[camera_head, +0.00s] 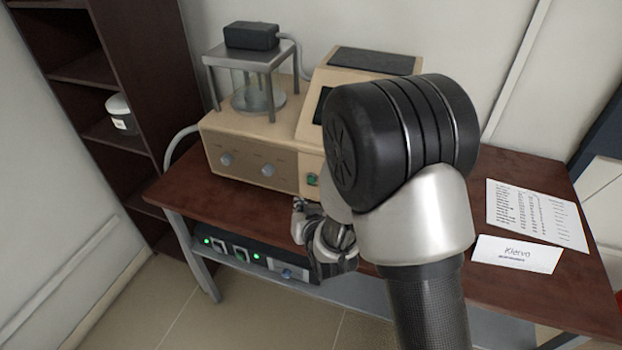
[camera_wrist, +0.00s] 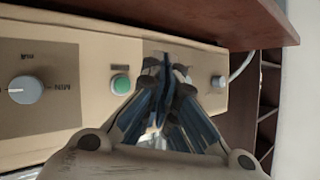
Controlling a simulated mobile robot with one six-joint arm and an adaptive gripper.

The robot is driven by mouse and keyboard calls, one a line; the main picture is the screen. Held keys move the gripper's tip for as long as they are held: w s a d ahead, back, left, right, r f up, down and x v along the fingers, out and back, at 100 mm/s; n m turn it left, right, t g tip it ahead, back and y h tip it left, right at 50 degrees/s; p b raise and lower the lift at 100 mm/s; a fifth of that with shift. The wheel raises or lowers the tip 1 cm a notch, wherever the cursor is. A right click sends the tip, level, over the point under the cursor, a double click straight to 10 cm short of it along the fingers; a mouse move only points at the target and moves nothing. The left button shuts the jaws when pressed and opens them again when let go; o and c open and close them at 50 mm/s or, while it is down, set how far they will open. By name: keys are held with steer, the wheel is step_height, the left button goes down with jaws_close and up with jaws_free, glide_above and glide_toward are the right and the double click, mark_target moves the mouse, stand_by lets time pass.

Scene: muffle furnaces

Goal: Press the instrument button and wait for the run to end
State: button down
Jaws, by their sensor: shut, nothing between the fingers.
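The beige instrument (camera_head: 235,150) stands on the brown table. Its front panel also fills much of the wrist view (camera_wrist: 60,130). The green button (camera_head: 312,180) is low on the front panel, just left of my arm; in the wrist view the button (camera_wrist: 120,84) is left of my fingertips. My gripper (camera_head: 303,212) is in front of the panel, below the button in the head view. In the wrist view my gripper (camera_wrist: 165,62) is shut and empty, its fingertips beside the button, not over it. Contact with the panel cannot be told. My arm hides part of the dark display.
Knobs (camera_wrist: 25,90) (camera_wrist: 218,81) flank the button in the wrist view. A metal stand with a glass vessel (camera_head: 250,92) tops the instrument. A box with green lights (camera_head: 240,252) sits below the table. Papers (camera_head: 537,212) lie right; a dark shelf (camera_head: 85,70) stands left.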

mark_target(312, 179)
steer(key=shift+w+d, duration=0.3)
steer(key=shift+w, duration=0.55)
steer(key=shift+w+d, duration=0.35)
steer(key=shift+w, duration=0.55)
steer(key=shift+w+d, duration=0.3)
steer(key=shift+w, duration=0.55)
steer(key=shift+w+d+b, duration=0.15)
steer(key=shift+w+b, duration=0.15)
steer(key=shift+w, duration=0.1)
steer(key=shift+w+d, duration=0.15)
steer(key=shift+w, duration=0.3)
steer(key=shift+s+a+b, duration=0.3)
steer(key=shift+s+b, duration=0.15)
steer(key=shift+s, duration=0.4)
